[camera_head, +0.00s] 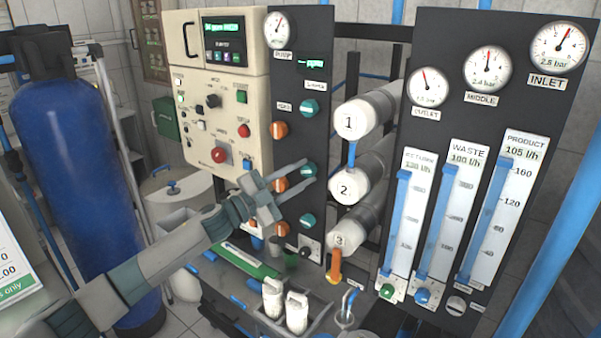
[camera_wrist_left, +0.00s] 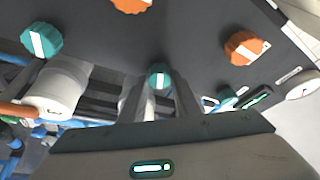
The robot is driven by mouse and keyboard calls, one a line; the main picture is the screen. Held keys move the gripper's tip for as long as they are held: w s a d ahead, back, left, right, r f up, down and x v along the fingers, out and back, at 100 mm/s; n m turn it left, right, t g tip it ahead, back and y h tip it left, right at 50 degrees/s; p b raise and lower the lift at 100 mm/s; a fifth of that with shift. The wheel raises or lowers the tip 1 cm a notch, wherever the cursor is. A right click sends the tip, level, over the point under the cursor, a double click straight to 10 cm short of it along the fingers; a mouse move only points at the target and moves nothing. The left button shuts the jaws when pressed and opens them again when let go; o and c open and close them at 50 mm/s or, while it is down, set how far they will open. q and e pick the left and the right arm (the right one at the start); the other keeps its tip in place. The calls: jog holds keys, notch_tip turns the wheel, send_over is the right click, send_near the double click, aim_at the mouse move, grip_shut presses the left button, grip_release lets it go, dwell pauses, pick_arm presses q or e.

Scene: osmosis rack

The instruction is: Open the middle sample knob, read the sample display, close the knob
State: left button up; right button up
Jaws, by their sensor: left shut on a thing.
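My left gripper (camera_head: 309,174) reaches the black valve panel (camera_head: 301,148) from the left, its fingers closed around the middle teal knob (camera_head: 308,170). In the left wrist view this knob (camera_wrist_left: 158,76) sits between the fingertips, its white mark pointing roughly along the fingers. Another teal knob (camera_head: 309,108) is above it and one (camera_head: 307,221) below. Orange knobs stand left of them, the middle one (camera_head: 280,185) partly behind my gripper. The small sample display (camera_head: 315,63) is lit near the panel top; its reading is too small to make out. My right gripper is out of view.
A cream control box (camera_head: 215,110) with a red emergency button (camera_head: 220,155) adjoins the panel on the left. White numbered membrane tubes (camera_head: 363,112) stick out to the right. Bottles in a tray (camera_head: 283,327) stand below. A blue tank (camera_head: 65,170) is at the far left.

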pick_arm(q)
jog(key=m, duration=0.1)
jog(key=m+g+p, duration=0.1)
jog(key=m, duration=0.1)
jog(key=shift+r, duration=0.25)
jog(key=shift+f+m+g+y+p, duration=0.1)
jog(key=shift+m+g+y+p, duration=0.3)
jog(key=shift+m+p, duration=0.5)
jog(key=o, duration=1)
jog(key=shift+o, duration=0.2)
jog(key=shift+a, duration=0.1)
jog(key=b+v, duration=0.6)
jog(key=v, duration=1.1)
